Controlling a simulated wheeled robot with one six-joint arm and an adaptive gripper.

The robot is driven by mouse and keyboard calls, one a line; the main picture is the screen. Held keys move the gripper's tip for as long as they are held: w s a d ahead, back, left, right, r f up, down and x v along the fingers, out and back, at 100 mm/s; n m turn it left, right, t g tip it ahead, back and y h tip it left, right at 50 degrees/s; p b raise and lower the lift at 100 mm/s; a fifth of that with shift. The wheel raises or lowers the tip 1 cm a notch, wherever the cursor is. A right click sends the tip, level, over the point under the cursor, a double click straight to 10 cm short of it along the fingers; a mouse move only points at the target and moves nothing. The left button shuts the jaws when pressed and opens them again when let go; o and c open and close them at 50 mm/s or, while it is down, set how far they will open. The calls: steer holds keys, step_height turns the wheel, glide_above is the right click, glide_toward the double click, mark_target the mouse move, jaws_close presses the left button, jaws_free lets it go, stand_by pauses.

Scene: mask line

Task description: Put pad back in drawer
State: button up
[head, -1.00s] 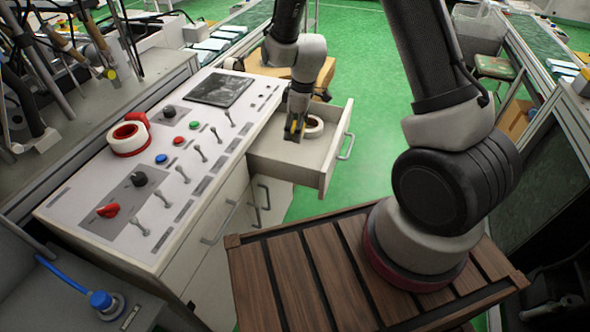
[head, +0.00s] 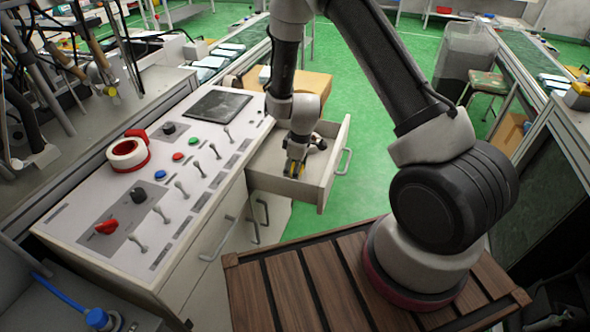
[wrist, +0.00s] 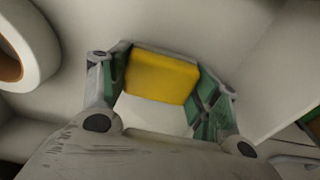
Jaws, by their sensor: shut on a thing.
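The yellow pad (wrist: 162,77) is between the two fingers of my gripper (wrist: 160,92) in the wrist view, gripped at its sides. In the head view my gripper (head: 294,170) points down inside the open drawer (head: 334,165), and a little yellow of the pad shows at the fingertips. The pad is low over the drawer floor; I cannot tell whether it touches it. A white tape roll (wrist: 22,45) lies in the drawer, at the left of the wrist view. In the head view my gripper hides most of it.
The control cabinet (head: 75,215) with switches, knobs and a dark screen (head: 218,105) stands left of the drawer. A cardboard box (head: 300,85) is behind the drawer.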

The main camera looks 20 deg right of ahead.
steer(key=o, duration=1.2)
steer(key=shift+f, duration=0.1)
steer(key=s+d+r+m+t, duration=0.1)
steer(key=s+d+r+m, duration=0.15)
steer(key=r, duration=0.85)
steer(key=s+d+r+m, duration=0.1)
steer(key=s+d+r, duration=0.25)
steer(key=r, duration=0.85)
steer(key=s+d+r+m+t, duration=0.1)
steer(key=s+d+r+m, duration=0.2)
steer(key=r, duration=0.8)
steer(key=s+d+r+m, duration=0.2)
steer(key=s+d+r, duration=0.1)
steer(key=s, duration=0.5)
steer(key=s+d+r+m+t+h, duration=0.1)
steer(key=s+d+r+m, duration=0.1)
steer(key=s+r, duration=0.3)
steer(key=s, duration=0.4)
steer(key=shift+s+d+r, duration=0.25)
steer(key=shift+d, duration=0.15)
